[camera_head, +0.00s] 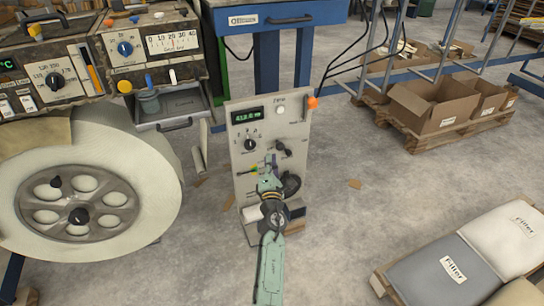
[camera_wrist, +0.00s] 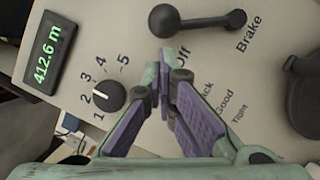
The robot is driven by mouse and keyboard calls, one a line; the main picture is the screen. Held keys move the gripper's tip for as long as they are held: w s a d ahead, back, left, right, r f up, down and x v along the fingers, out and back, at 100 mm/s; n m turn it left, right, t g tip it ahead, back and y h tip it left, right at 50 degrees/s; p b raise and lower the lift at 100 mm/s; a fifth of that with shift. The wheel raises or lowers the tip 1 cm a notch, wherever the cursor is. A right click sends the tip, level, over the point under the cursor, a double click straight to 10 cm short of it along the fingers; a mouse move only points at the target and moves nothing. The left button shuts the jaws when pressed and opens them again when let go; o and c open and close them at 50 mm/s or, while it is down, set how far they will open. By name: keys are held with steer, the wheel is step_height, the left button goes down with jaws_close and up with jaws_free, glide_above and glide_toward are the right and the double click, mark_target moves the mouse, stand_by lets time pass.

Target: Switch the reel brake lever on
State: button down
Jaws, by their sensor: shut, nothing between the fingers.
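The reel brake lever (camera_wrist: 205,20) is a black bar with a ball at its left end and a smaller round end at the right in the wrist view. It lies near the words "Off" and "Brake"; no "On" mark is readable. In the head view the lever (camera_head: 283,149) is small on the upright beige panel (camera_head: 243,185). My gripper (camera_wrist: 164,70) is shut and empty, its green and purple fingertips together just below the ball in the wrist view. I cannot tell whether they touch the panel. In the head view my gripper (camera_head: 269,167) is in front of the panel.
A black selector knob (camera_wrist: 108,96) marked 1 to 5 and a green display (camera_wrist: 48,52) reading 412.6 m sit left of my fingers. A large dark knob (camera_wrist: 305,95) is at the right.

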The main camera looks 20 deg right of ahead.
steer(key=shift+w+d+r, duration=0.2)
steer(key=shift+w+d, duration=0.05)
steer(key=shift+d, duration=0.25)
steer(key=shift+r+p, duration=0.1)
steer(key=shift+p, duration=0.2)
steer(key=shift+d+r+m+p, duration=0.15)
steer(key=shift+r+m+p, duration=0.05)
steer(key=shift+m+p, duration=0.2)
